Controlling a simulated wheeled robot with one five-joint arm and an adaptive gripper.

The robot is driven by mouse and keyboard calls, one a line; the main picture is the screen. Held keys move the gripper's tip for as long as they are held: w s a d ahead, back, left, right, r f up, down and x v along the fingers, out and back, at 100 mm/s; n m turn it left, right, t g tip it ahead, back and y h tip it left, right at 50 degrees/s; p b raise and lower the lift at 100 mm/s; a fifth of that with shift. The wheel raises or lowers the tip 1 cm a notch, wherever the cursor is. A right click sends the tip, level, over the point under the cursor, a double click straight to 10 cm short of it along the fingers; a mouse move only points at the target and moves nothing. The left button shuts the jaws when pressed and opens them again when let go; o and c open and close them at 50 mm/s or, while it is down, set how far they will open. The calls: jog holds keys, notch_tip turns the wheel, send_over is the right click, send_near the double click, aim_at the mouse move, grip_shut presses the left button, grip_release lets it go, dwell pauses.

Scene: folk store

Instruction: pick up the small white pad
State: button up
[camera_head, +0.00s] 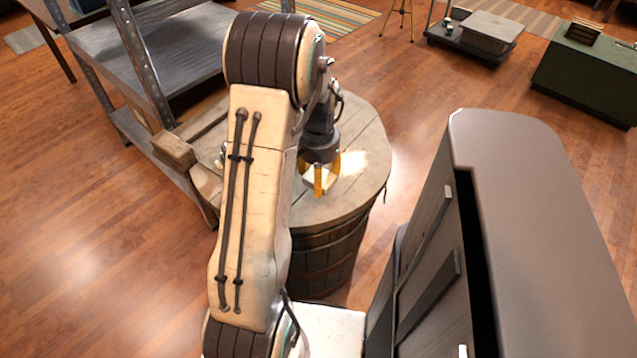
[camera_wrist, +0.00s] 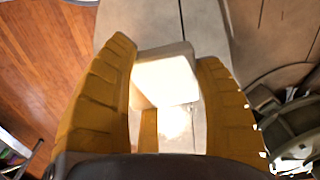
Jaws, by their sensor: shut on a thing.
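The small white pad (camera_wrist: 165,82) shows in the wrist view as a bright, washed-out block between the two yellow fingers of my gripper (camera_wrist: 168,88). The fingers are closed on its sides. In the head view my gripper (camera_head: 322,184) is over the round wooden barrel top (camera_head: 365,130), pointing down. A bright patch shows on the barrel top beside the fingers; the pad itself is hard to make out there. I cannot tell whether the pad is touching the barrel top.
A wooden block (camera_head: 172,149) sits at the barrel's left, by a metal shelf (camera_head: 140,50). A dark cabinet-like body (camera_head: 540,220) stands at right. A low cart (camera_head: 475,42) and green chest (camera_head: 590,75) are at the back. Wooden floor (camera_head: 90,220) is open at left.

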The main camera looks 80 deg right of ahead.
jog(key=s+a+r, duration=0.5)
jog(key=a+r, duration=0.1)
jog(key=a, duration=0.4)
jog(key=shift+s+r, duration=0.25)
jog(key=shift+r, duration=0.05)
